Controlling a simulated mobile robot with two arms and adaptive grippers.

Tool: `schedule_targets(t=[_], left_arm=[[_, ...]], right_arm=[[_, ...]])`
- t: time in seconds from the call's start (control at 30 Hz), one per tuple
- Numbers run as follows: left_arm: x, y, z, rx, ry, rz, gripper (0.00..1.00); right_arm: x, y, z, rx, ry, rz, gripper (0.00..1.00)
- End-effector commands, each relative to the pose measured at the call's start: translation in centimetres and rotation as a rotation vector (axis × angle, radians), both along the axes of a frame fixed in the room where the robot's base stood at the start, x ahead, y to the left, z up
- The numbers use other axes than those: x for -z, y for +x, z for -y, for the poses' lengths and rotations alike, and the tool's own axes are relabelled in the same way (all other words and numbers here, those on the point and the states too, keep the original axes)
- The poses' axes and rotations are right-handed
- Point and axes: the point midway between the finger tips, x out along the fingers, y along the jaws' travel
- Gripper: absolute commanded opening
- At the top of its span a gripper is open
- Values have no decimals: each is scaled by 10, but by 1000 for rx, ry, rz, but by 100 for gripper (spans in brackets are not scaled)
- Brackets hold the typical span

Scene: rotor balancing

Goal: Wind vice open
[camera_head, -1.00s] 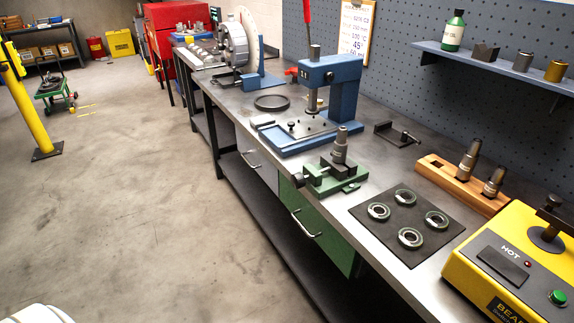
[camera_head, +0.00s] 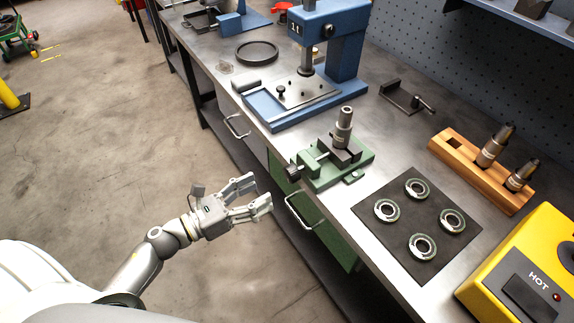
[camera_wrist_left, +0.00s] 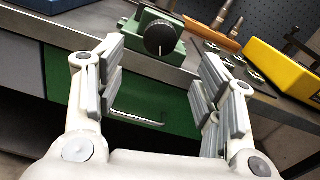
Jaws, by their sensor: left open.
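The green vice (camera_head: 333,168) stands on the metal bench near its front edge. A grey stepped metal part (camera_head: 344,128) stands upright at its jaws. The vice's dark round knob (camera_head: 294,173) points out toward the bench's front edge. In the left wrist view the knob (camera_wrist_left: 160,38) faces me, ahead and a little above the space between my fingers. My left gripper (camera_head: 258,195) is open and empty. It is in front of the bench, left of the knob and apart from it. It also shows in the left wrist view (camera_wrist_left: 160,92). My right gripper is not in view.
A blue press (camera_head: 318,65) stands behind the vice. A black mat (camera_head: 417,222) with several bearing rings lies to the right, beside a wooden block (camera_head: 482,170) and a yellow heater (camera_head: 525,275). A drawer handle (camera_head: 303,214) sticks out below the bench edge.

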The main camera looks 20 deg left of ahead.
Motion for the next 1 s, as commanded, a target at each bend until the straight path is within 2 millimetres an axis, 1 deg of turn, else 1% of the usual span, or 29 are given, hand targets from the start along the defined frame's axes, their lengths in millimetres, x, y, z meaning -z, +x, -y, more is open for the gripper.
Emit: schedule_targets(t=[0.03, 0.2, 0.4, 0.53, 0.7, 1.0], left_arm=[[-3, 6, 4, -1, -3, 1, 62], [-4, 28, 20, -3, -5, 0, 62], [-3, 54, 41, -3, -6, -2, 62], [-2, 68, 51, -3, -6, -2, 62], [-1, 77, 59, -3, -6, -3, 62], [0, 79, 61, -3, -6, -4, 62]], right_arm=[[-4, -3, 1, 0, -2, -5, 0], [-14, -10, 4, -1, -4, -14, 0], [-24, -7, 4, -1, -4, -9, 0], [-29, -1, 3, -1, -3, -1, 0], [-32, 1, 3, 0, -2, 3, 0], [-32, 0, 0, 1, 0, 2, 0]])
